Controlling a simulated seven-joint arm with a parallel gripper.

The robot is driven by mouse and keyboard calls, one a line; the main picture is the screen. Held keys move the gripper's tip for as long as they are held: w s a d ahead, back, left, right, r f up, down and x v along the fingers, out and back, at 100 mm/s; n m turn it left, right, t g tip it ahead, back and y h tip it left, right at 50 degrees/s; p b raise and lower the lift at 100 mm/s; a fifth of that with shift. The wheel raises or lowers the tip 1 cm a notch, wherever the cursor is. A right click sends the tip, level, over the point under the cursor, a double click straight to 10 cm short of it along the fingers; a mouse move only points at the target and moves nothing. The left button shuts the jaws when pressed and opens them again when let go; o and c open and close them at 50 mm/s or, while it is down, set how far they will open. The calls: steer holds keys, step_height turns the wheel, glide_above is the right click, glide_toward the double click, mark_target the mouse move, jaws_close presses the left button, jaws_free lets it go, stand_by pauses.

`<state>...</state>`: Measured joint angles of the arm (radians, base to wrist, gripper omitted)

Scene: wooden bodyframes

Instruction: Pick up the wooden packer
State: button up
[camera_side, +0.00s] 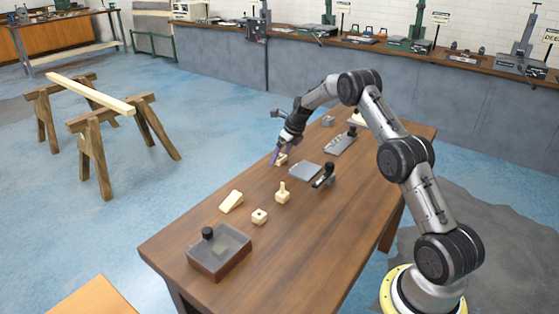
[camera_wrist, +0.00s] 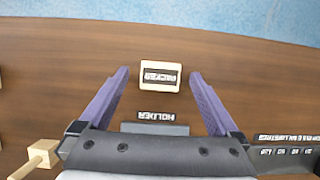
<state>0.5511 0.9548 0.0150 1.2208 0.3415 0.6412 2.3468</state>
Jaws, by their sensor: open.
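The wooden packer (camera_wrist: 160,77) is a small pale block with a dark label, lying on the brown table. In the wrist view it sits between and slightly beyond the tips of my gripper's two purple fingers (camera_wrist: 158,72), with a gap on each side. In the side view the packer (camera_side: 282,159) shows as a small pale piece beside the fingertips of my gripper (camera_side: 275,157). My gripper is open and empty, pointing down over it. I cannot tell how high the fingertips are above the table.
A grey holder (camera_wrist: 160,128) lies near the packer. On the table (camera_side: 190,238) also stand a pegged wooden block (camera_side: 283,193), a holed block (camera_side: 259,216), a wedge-like block (camera_side: 231,201), a box (camera_side: 219,258) and a grey plate (camera_side: 305,172). The far table edge is close to the packer.

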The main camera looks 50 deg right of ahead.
steer(key=shift+w+f, duration=0.1)
steer(key=shift+f, duration=0.1)
steer(key=c, duration=1.4)
steer(key=shift+r, duration=0.15)
